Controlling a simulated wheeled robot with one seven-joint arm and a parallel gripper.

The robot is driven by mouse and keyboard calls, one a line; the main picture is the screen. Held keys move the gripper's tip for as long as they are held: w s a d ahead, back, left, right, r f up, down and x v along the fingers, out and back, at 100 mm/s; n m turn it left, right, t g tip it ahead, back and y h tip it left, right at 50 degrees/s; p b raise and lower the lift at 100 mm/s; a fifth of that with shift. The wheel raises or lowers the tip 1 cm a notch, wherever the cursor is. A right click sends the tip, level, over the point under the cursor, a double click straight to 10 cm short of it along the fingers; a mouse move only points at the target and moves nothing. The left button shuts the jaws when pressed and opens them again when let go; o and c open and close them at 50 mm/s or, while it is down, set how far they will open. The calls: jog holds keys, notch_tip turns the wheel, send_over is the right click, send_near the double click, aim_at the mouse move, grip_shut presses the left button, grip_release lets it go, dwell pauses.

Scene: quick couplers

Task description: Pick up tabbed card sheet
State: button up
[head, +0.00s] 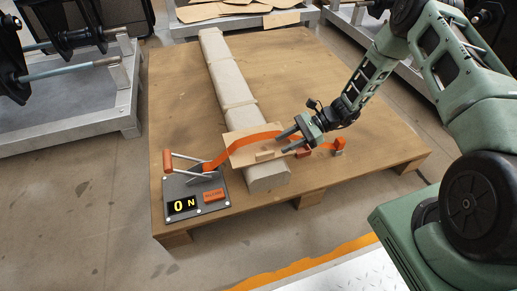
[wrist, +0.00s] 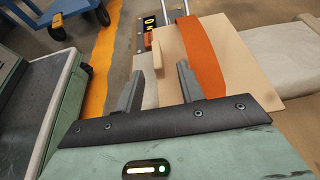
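The tabbed card sheet (head: 243,158) is a thin tan square lying on the near end of a long pale beam (head: 222,72). Its small raised tab (head: 265,155) stands on the side toward me. An orange strap (head: 233,146) runs across the top of the sheet. In the wrist view the sheet (wrist: 262,72) fills the upper right and the tab (wrist: 157,54) shows just past my fingertips, between their lines. My gripper (head: 283,143) is open and empty, its two fingers (wrist: 160,68) apart close to the tab. I cannot tell whether they touch the sheet.
A strap tensioner with a display reading 0 N (head: 182,205) and a red button sits on the pallet's (head: 340,100) near left corner. An orange strap anchor (head: 339,145) is at right. Metal carts stand left and behind. The pallet's right side is largely bare.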

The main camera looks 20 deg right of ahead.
aim_at(265, 152)
jog(key=x, duration=0.2)
jog(key=shift+a+f+b, duration=0.1)
jog(key=shift+a+b, duration=0.25)
jog(key=shift+b, duration=0.05)
jog(key=b+x, duration=0.3)
jog(key=x, duration=0.1)
jog(key=shift+s, duration=0.3)
jog(key=shift+a, duration=0.65)
grip_shut()
